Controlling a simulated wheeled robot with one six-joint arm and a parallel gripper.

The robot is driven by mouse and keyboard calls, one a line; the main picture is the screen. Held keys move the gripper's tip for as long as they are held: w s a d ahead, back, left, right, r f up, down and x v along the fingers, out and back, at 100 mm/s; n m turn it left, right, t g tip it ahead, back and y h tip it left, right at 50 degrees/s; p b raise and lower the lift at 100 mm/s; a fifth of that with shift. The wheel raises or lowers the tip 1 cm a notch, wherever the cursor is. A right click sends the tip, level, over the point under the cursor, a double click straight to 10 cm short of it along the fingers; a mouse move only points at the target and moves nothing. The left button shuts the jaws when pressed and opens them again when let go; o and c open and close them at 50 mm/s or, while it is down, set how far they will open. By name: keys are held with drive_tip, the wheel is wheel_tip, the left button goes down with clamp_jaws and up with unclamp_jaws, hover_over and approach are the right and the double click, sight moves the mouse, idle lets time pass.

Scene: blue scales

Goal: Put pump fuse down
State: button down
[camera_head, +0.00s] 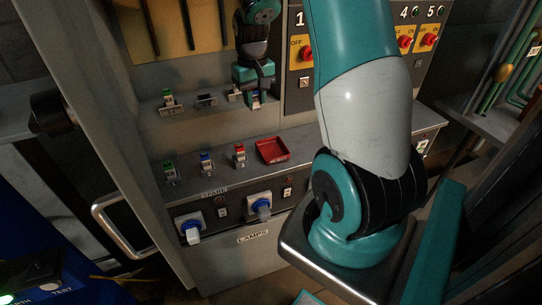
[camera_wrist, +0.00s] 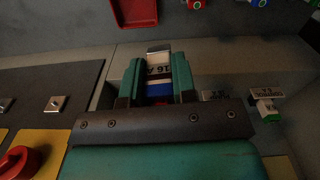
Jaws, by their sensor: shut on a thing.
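My gripper (camera_head: 256,98) is shut on a fuse (camera_wrist: 158,70) with a white label reading 16 A and a blue band. In the wrist view the fuse sits between the two teal fingers of my gripper (camera_wrist: 158,80), its metal end sticking out past them. In the head view the held fuse (camera_head: 256,103) is at the right end of the upper shelf; I cannot tell whether it touches anything.
Green (camera_head: 169,172), blue (camera_head: 207,164) and red (camera_head: 240,156) fuses stand on the lower ledge, left of the tray. The upper shelf has a green fuse (camera_head: 167,99) and a dark holder (camera_head: 206,99). A switch panel (camera_head: 300,75) is right of the gripper. Blue-capped sockets (camera_head: 260,204) are below.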

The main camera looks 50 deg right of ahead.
sight(272, 152)
drive_tip(key=s+d+r+m, duration=0.1)
drive_tip(key=s+d+r, duration=0.2)
drive_tip(key=d, duration=0.1)
wheel_tip(272, 152, down, 19)
drive_tip(key=shift+f, duration=0.1)
drive_tip(key=shift+a+f, duration=0.1)
drive_tip(key=shift+f, duration=0.05)
drive_tip(key=c, duration=0.9)
unclamp_jaws()
wheel_tip(272, 152, up, 12)
drive_tip(key=shift+r+b, duration=0.25)
drive_tip(key=shift+b, duration=0.05)
